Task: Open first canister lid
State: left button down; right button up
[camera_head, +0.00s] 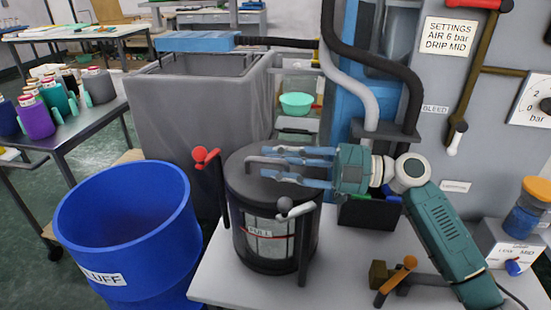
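The canister (265,245) is a dark cylinder with a window and a "FULL" label. It stands at the table's left front edge, with its dark round lid (241,185) on top. A grey bar handle (257,161) rises from the lid. A red-knobbed lever (204,156) and a grey-knobbed lever (296,209) stand at its sides. My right gripper (270,163) comes in from the right over the lid. Its blue fingers look spread apart around the handle; I cannot tell whether they touch it. My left gripper is out of view.
A blue drum (125,225) labelled "FLUFF" stands left of the canister. A large grey bin (190,105) is behind. A valve with an orange handle (398,280) sits at the table's front. A gauge panel (480,110) rises at right.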

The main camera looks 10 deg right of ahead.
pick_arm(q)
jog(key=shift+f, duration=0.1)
pick_arm(e)
jog(key=shift+a, duration=0.1)
grip_shut()
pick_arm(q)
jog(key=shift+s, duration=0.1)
